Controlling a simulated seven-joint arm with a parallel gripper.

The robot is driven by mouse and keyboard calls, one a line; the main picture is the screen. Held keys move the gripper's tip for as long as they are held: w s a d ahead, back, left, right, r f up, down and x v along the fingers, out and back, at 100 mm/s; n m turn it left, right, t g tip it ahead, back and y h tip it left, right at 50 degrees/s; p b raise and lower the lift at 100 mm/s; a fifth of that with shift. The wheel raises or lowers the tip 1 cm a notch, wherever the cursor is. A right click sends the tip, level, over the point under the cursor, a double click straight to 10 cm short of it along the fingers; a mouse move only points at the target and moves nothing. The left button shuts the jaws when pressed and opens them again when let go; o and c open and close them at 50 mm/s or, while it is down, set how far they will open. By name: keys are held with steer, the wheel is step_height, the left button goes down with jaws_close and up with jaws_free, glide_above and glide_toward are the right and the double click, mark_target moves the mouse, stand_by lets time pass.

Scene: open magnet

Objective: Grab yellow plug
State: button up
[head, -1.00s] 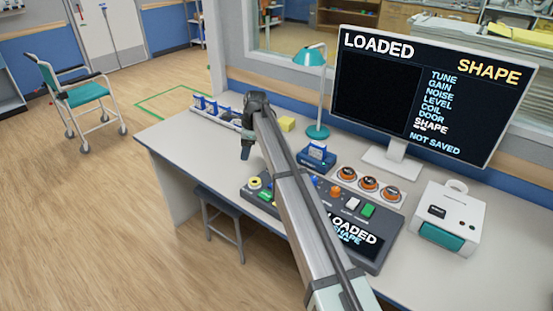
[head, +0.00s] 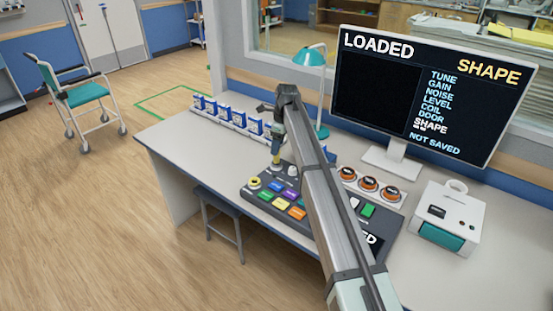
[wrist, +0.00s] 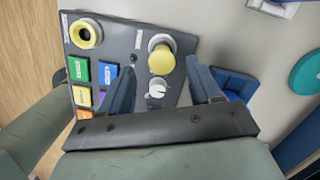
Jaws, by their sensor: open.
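The yellow plug (wrist: 162,60), a rounded yellow cap on a whitish collar, stands on the grey control panel (wrist: 118,28) in the wrist view. In the head view only a small yellow bit of it (head: 276,163) shows under my gripper. My gripper (wrist: 160,68) is open, with one blue-grey finger on each side of the plug in the picture. The fingers look apart from it; their height relative to it is hard to tell. In the head view my gripper (head: 277,152) points down over the panel's back left part.
A white knob (wrist: 156,90) sits close to the plug. A yellow ring (wrist: 85,34) and coloured buttons (head: 290,196) are on the panel. A row of blue-and-white holders (head: 230,114) lines the desk's back. A blue block (wrist: 235,82) lies right of the fingers.

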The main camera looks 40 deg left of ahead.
mark_target(276, 159)
steer(key=shift+a+f, duration=0.2)
steer(key=shift+f, duration=1.35)
steer(key=shift+a+f, duration=0.2)
steer(key=shift+f, duration=1.35)
steer(key=shift+c, duration=0.2)
steer(key=c, duration=1.1)
